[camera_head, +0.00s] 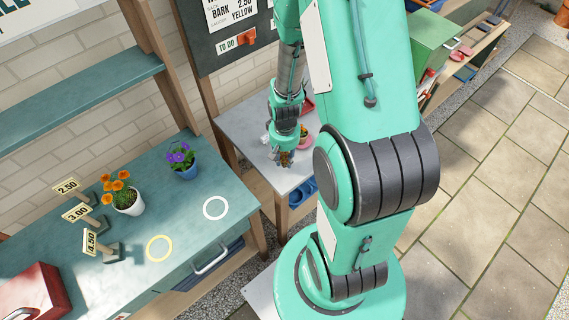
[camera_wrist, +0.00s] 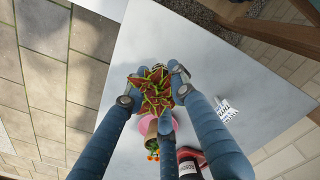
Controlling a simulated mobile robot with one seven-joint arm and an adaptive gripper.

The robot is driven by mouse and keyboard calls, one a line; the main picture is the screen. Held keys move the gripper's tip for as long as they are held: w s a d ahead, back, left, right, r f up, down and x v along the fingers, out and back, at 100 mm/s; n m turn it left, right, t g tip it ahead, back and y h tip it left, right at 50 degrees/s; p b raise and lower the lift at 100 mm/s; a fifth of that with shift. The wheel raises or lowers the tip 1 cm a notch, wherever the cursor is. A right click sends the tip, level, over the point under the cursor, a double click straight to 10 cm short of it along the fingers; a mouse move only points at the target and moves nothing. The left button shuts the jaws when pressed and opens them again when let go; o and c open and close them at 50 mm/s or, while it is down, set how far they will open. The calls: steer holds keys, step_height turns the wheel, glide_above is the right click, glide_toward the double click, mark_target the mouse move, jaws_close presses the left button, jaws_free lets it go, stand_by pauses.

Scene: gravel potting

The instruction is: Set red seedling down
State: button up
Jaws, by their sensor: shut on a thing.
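My gripper (camera_wrist: 154,84) is shut on the red seedling (camera_wrist: 155,97), a plant with dark red leaves edged yellow-green. Its leaves fill the space between the fingertips in the wrist view, and they hide its base. In the head view my gripper (camera_head: 284,150) is over the pale grey table (camera_head: 242,123), with the seedling (camera_head: 285,159) small and partly hidden below it. I cannot tell whether the seedling touches the tabletop.
A pink round dish (camera_wrist: 171,121), a small pot (camera_wrist: 151,131) and a dark labelled container (camera_wrist: 188,168) are close by in the wrist view. A white printed tag (camera_wrist: 226,110) is at right. The green bench (camera_head: 185,225) holds purple flowers (camera_head: 181,156) and orange flowers (camera_head: 117,187).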

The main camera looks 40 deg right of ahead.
mark_target(285, 161)
steer(key=shift+f+b, duration=0.3)
steer(key=shift+f, duration=1.35)
steer(key=shift+f, duration=0.2)
steer(key=o, duration=1)
steer(key=shift+r, duration=0.15)
step_height(285, 161, up, 12)
steer(key=shift+r+p, duration=0.1)
steer(key=shift+p, duration=1.05)
